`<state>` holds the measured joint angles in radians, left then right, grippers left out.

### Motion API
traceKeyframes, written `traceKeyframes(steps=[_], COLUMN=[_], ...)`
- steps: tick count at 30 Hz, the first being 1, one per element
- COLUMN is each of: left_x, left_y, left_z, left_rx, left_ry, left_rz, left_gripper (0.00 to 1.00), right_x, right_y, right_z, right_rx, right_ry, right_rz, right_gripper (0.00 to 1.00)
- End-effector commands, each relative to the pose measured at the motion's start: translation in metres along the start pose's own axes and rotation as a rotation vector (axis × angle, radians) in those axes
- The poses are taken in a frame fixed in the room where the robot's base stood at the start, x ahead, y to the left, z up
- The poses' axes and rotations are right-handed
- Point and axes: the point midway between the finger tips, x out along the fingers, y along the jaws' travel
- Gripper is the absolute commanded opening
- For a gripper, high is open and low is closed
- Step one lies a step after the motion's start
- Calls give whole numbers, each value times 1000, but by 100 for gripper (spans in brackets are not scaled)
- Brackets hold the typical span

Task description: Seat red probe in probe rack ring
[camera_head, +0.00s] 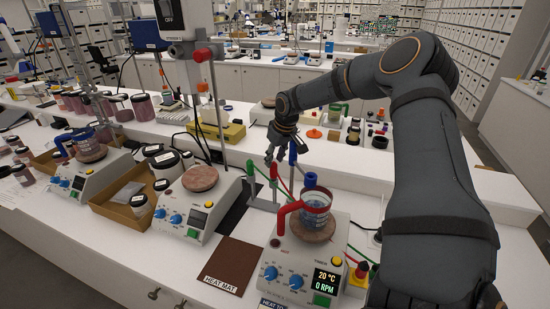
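My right gripper (274,157) hangs fingers down just above a small grey rack (262,204) with upright posts. My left gripper is not in view.
A second hotplate (187,210) and a vertical stand rod (216,105) are left of the rack.

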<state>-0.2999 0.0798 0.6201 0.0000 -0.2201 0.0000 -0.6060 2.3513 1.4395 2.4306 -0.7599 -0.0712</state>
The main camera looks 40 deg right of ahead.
Motion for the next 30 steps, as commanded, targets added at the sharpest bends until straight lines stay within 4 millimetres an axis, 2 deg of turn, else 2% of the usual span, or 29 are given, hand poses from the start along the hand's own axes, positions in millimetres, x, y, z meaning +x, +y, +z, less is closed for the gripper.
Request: traceKeyframes(steps=[2, 10, 13, 17, 24, 30], left_x=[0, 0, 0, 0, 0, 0], left_y=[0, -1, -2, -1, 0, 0], left_z=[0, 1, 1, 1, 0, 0], left_rx=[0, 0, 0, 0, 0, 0], left_ry=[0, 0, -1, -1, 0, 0], left_rz=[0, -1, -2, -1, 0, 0], left_gripper=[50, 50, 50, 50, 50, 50], right_x=[0, 0, -7, -32, -90, -116], right_y=[0, 0, 0, 0, 0, 0], right_z=[0, 0, -1, -1, -1, 0], right_rx=[0, 0, 0, 0, 0, 0], right_ry=[0, 0, 3, 6, 5, 1], right_rz=[0, 0, -1, -3, -2, 0], right_gripper=[50, 50, 50, 50, 50, 50])
